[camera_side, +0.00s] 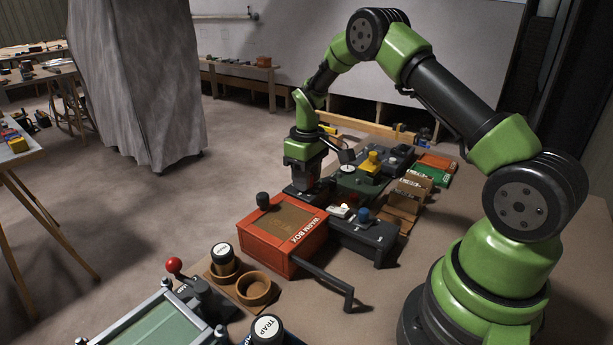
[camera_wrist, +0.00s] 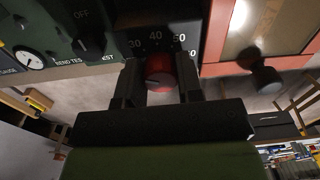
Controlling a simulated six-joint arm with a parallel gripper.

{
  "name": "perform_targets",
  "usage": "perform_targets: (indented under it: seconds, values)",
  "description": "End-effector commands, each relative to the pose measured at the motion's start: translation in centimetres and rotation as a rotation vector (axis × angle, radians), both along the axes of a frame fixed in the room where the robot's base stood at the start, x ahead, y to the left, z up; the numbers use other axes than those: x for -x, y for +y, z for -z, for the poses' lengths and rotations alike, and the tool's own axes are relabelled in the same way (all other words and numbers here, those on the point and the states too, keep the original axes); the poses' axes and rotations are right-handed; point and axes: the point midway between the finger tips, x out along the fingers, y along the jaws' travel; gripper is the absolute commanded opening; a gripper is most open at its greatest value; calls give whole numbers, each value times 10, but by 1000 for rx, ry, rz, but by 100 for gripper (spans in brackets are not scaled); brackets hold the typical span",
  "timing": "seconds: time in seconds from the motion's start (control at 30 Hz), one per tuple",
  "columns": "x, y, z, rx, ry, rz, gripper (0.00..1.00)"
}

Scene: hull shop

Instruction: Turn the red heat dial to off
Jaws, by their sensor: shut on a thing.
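The red heat dial (camera_wrist: 158,74) shows in the wrist view, between the two fingers of my gripper (camera_wrist: 158,84). It sits on a black panel (camera_wrist: 150,18) with the numbers 30, 40, 50 and a partly hidden further number around it. A light pointer line on the dial is visible, but I cannot tell which mark it points at. My gripper is shut on the dial. In the side view my gripper (camera_side: 301,184) reaches down behind the orange warm box, and the dial is hidden there.
The orange warm box (camera_side: 268,254) with a black knob stands right beside the dial's panel. A green panel with a gauge (camera_wrist: 30,57) and an OFF-marked switch is on the other side. A grey box with a blue knob (camera_side: 363,214) stands nearby. Bare floor lies left of the bench.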

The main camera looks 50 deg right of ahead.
Motion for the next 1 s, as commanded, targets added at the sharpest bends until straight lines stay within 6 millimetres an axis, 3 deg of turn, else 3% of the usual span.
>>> perform_targets:
  seconds: [0.4,1.0]
  values:
    - [1,1,0,-4,5,-214,10]
    - [1,1,0,-4,5,-255,10]
